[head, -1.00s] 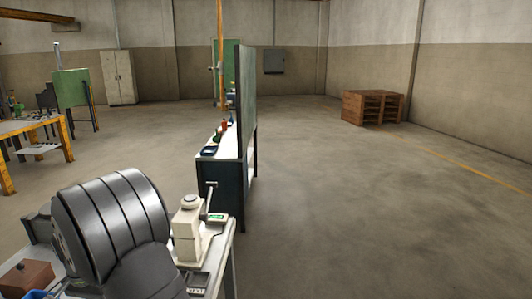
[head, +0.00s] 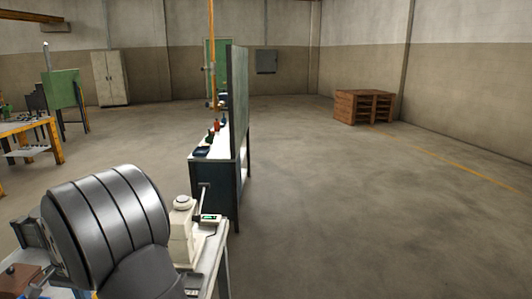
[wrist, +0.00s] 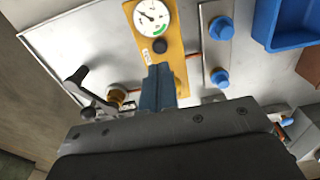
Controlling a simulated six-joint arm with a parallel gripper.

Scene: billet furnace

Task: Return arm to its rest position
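The gripper cannot be made out in the head view.
In the wrist view, a black lever (wrist: 88,92) lies left of the fingers; blue knobs (wrist: 221,28) and a blue bin (wrist: 290,25) lie right. In the head view, a cream instrument (head: 182,232) stands near a dark screen panel (head: 238,110). Open floor (head: 340,210) lies right.

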